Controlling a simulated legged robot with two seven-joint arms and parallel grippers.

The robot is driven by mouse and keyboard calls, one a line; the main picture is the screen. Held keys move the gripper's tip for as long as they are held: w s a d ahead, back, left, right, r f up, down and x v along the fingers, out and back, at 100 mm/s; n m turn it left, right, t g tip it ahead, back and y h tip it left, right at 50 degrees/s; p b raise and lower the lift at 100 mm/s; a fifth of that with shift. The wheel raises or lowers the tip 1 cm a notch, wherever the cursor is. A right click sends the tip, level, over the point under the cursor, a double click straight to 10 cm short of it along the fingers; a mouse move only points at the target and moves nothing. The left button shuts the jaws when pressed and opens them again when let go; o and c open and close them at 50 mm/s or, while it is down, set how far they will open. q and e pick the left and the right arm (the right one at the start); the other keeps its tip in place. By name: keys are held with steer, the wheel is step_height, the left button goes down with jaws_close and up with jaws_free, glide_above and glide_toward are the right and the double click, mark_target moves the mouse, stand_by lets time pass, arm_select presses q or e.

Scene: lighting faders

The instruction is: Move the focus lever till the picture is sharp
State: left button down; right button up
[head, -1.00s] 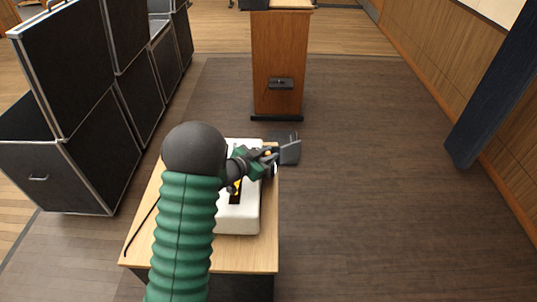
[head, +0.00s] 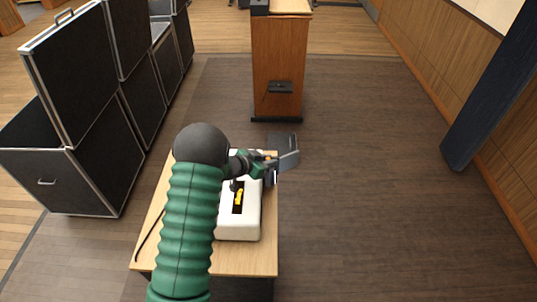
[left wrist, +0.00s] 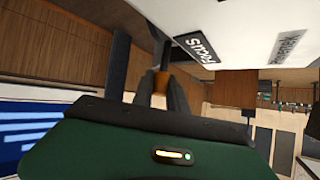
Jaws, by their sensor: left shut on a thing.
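A white projector (head: 238,226) sits on a small wooden table, with a black and yellow label on top. In the left wrist view its white casing (left wrist: 235,20) carries a dark FOCUS label (left wrist: 195,47). The focus lever (left wrist: 161,83), dark with an orange-brown tip, stands between my left gripper's fingers (left wrist: 161,92). My left gripper (head: 267,163) is shut on it at the projector's far right side in the head view. A blue picture with white bars (left wrist: 35,125) shows at the left of the wrist view; I cannot tell how sharp it is. My right gripper is out of view.
The wooden table (head: 245,262) has bare top at its near side, with a dark cable at left. A wooden lectern (head: 279,60) stands beyond. Black cases (head: 75,120) are stacked at left. Open floor (head: 370,200) lies to the right.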

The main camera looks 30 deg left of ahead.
arm_select(q)
steer(key=shift+a, duration=0.1)
steer(key=c, duration=1.3)
jaws_free()
steer(key=shift+r, duration=0.1)
steer(key=v, duration=1.6)
steer(key=shift+s, duration=0.35)
steer(key=shift+a, duration=0.1)
